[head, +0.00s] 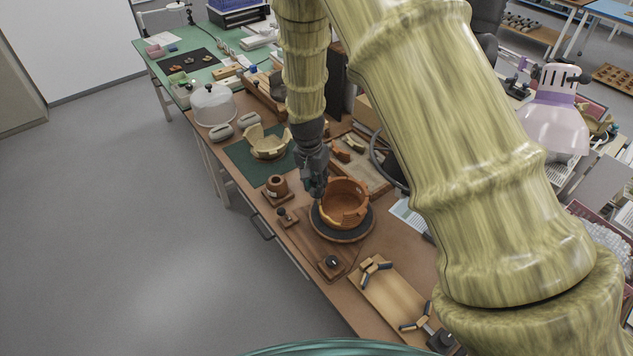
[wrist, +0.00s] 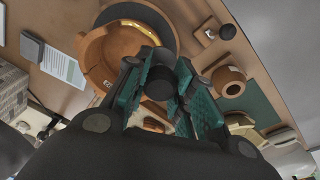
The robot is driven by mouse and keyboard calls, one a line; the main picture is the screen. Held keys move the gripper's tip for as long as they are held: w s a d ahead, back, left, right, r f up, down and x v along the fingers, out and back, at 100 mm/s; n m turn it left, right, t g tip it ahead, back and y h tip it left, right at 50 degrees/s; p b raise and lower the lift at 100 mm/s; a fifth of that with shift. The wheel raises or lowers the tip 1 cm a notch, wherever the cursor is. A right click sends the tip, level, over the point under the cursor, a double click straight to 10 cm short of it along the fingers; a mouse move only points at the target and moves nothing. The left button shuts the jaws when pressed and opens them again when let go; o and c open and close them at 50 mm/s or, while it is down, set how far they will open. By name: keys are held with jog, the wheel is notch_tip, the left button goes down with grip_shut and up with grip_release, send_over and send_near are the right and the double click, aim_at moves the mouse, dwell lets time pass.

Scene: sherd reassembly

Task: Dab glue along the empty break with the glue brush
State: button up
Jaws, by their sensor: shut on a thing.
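The orange-brown pot (head: 345,203) stands on a dark round turntable (head: 352,234) on the bench. Its rim is uneven, with a gap; the pot also shows in the wrist view (wrist: 93,62). My gripper (head: 316,190) is close beside the pot's left side. In the wrist view my gripper's teal fingers (wrist: 162,92) are shut on a dark, round-ended thing, seemingly the glue brush's handle (wrist: 159,79). The brush's tip is hidden, so I cannot tell whether it touches the pot. A small brown jar (head: 277,184), probably the glue pot, stands on a wooden base left of my gripper.
A cream, broken-rimmed vessel (head: 268,146) stands on a green mat (head: 240,158). A small block with a knob (head: 287,216) and another dark knob (head: 332,262) are near the front edge.

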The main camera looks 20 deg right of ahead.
jog(key=shift+s+a+r+p, duration=0.15)
jog(key=shift+r+p, duration=0.3)
jog(key=shift+r, duration=0.3)
jog(key=shift+a+r+p, duration=0.2)
jog(key=shift+r+p, duration=0.3)
jog(key=shift+r, duration=0.25)
jog(key=shift+s+a+r+p, duration=0.15)
jog(key=shift+r+p, duration=0.3)
jog(key=shift+r, duration=0.3)
jog(key=shift+r, duration=0.1)
